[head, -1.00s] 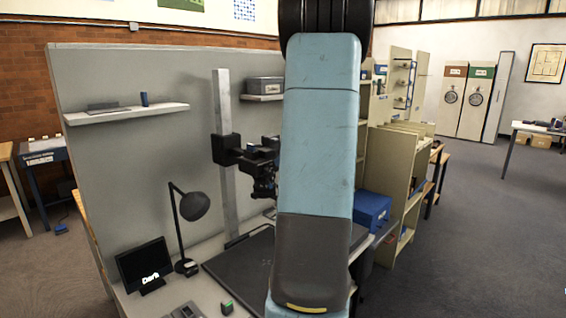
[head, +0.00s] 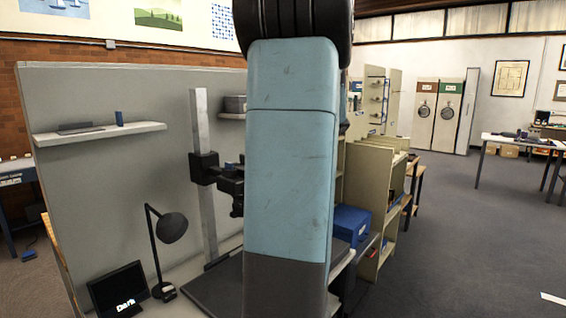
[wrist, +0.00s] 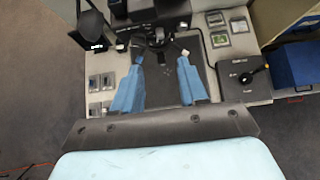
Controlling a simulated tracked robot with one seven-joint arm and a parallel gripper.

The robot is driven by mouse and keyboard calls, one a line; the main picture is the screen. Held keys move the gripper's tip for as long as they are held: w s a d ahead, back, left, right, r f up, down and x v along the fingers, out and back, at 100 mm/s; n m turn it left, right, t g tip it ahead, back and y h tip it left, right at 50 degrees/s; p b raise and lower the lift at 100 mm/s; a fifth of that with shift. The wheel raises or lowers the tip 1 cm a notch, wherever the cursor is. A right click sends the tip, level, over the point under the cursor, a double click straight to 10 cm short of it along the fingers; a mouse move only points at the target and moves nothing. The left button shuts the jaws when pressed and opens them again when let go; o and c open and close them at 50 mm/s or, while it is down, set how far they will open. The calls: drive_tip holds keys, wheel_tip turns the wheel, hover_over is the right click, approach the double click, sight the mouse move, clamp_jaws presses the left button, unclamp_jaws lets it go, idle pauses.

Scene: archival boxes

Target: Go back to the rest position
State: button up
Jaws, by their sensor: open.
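My gripper (wrist: 161,68) shows in the wrist view with its two blue fingers spread apart. Nothing is visible between them except the dark board (wrist: 160,95) of the desk far below. In the head view my light blue and dark grey arm link stands upright in the middle and hides part of the workstation. My gripper cannot be seen in the head view.
The desk holds a monitor (head: 118,290), a lamp (head: 167,228) and a camera column (head: 203,160). A blue box (head: 350,224) and shelving (head: 372,190) stand right of my arm. Open carpet (head: 470,235) lies at the right.

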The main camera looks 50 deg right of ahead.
idle(0.4)
drive_tip(key=s+a+r+n+g+y, duration=0.1)
drive_tip(key=s+a+n+g+y, duration=0.15)
drive_tip(key=a+n, duration=1.9)
drive_tip(key=s+a+f+n+g+h, duration=0.1)
drive_tip(key=s+a+n, duration=0.5)
drive_tip(key=a, duration=0.3)
drive_tip(key=s+a+f+n+h, duration=0.2)
drive_tip(key=s+a+n, duration=0.5)
drive_tip(key=a, duration=0.3)
drive_tip(key=shift+a+f+g, duration=0.15)
drive_tip(key=shift+f+g, duration=0.15)
drive_tip(key=shift+g, duration=0.05)
drive_tip(key=shift+n, duration=0.25)
